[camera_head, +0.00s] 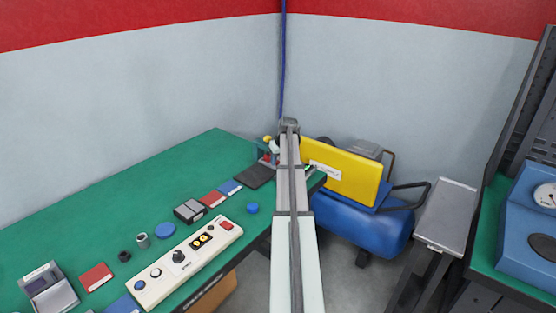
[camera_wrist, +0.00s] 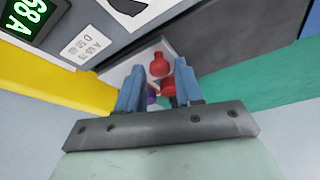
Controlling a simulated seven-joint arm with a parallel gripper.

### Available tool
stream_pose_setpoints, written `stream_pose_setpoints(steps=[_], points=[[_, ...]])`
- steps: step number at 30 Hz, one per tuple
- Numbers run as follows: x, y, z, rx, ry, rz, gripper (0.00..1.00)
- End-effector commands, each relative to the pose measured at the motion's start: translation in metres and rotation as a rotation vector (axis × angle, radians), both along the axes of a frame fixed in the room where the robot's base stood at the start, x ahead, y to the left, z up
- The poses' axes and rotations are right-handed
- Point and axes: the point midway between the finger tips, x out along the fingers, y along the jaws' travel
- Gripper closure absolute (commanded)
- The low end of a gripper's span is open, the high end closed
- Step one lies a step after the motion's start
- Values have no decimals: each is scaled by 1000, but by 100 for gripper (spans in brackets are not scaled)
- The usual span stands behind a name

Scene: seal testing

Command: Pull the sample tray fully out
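In the wrist view, my gripper (camera_wrist: 159,76) has its two blue fingers spread apart, with a gap between them. Small red objects (camera_wrist: 160,66) and a dark purple one show in and beyond that gap. They are in front of a light grey surface (camera_wrist: 118,72) that may be the sample tray; I cannot make out its handle or how far out it is. In the head view my arm reaches to the far right corner of the green table and hides most of the gripper. Small yellow and red tops (camera_head: 267,140) show just left of it.
A grey panel with a lit green display (camera_wrist: 28,14) and a yellow edge (camera_wrist: 60,82) is close at left in the wrist view. A yellow case (camera_head: 345,175) stands right of my arm, above a blue tank (camera_head: 350,222). A control box (camera_head: 188,262) and small items lie on the green table (camera_head: 130,190).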

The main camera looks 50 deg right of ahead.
Motion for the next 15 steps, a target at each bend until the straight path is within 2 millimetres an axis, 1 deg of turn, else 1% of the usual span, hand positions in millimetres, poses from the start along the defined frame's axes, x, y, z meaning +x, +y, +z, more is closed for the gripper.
stream_pose_setpoints(steps=[1, 2, 10, 11, 15], points=[[0, 0, 0, 0, 0, 0, 69], [0, 0, 0, 0, 0, 0, 72], [0, 0, 0, 0, 0, 0, 98], [0, 0, 0, 0, 0, 0, 100], [0, 0, 0, 0, 0, 0, 100]])
